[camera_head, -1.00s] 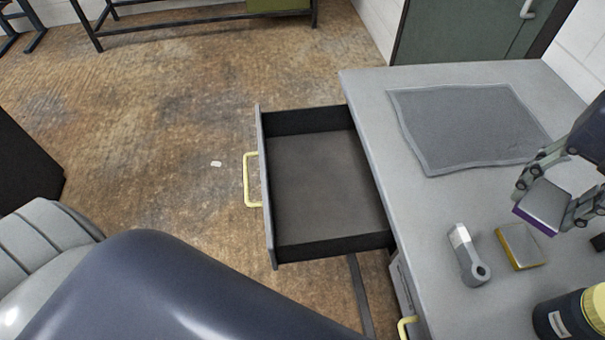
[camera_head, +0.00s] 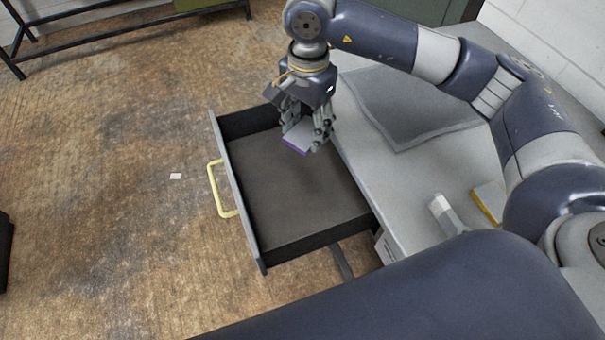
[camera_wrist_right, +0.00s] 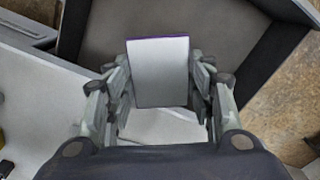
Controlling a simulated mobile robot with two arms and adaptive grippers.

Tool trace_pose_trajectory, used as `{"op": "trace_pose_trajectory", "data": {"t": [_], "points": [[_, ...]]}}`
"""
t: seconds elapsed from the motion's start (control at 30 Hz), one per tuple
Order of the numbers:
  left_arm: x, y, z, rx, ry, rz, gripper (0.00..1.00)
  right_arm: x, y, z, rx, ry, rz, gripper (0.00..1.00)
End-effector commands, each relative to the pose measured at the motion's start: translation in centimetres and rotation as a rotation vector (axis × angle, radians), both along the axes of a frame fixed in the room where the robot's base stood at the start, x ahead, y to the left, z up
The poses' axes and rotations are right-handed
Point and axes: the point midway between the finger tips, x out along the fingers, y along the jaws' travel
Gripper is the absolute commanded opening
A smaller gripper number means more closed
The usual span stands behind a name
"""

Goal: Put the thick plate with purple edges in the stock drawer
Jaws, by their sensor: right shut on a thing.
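The thick plate with purple edges (camera_head: 297,139) is between the fingers of my right gripper (camera_head: 306,136), which is shut on it. In the head view the plate hangs over the open stock drawer (camera_head: 300,195), near its far inner side by the bench. In the right wrist view the plate's pale face (camera_wrist_right: 158,75) shows between the two fingers, with a purple line on its far edge. The drawer's dark floor (camera_wrist_right: 215,25) shows beyond it. The drawer is pulled out and looks empty. My left gripper is not in view.
The grey bench top (camera_head: 385,185) carries a grey mat (camera_head: 420,115), a grey tool (camera_head: 447,214) and a yellow-edged plate (camera_head: 488,203), partly hidden by my right arm. The drawer front has a yellow handle (camera_head: 222,190). Open floor lies left of it.

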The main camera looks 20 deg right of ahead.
Motion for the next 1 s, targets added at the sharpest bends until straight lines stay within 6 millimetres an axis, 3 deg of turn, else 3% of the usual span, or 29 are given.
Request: {"op": "trace_pose_trajectory", "data": {"t": [0.03,0.2,0.4,0.7,1.0], "points": [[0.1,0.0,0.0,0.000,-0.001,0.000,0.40,0.1,0.4,-1.9,0.004,0.010,-0.087,0.04],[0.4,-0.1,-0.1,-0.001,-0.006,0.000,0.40,0.4,0.9,-6.5,0.000,0.014,-0.347,0.04],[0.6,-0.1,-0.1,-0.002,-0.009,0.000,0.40,0.3,1.1,-9.3,-0.004,0.016,-0.506,0.04],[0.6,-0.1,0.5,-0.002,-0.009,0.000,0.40,0.2,1.0,-14.2,-0.009,0.018,-0.532,0.04],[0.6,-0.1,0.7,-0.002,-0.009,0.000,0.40,0.3,1.0,-16.7,-0.008,0.016,-0.530,0.04]]}}
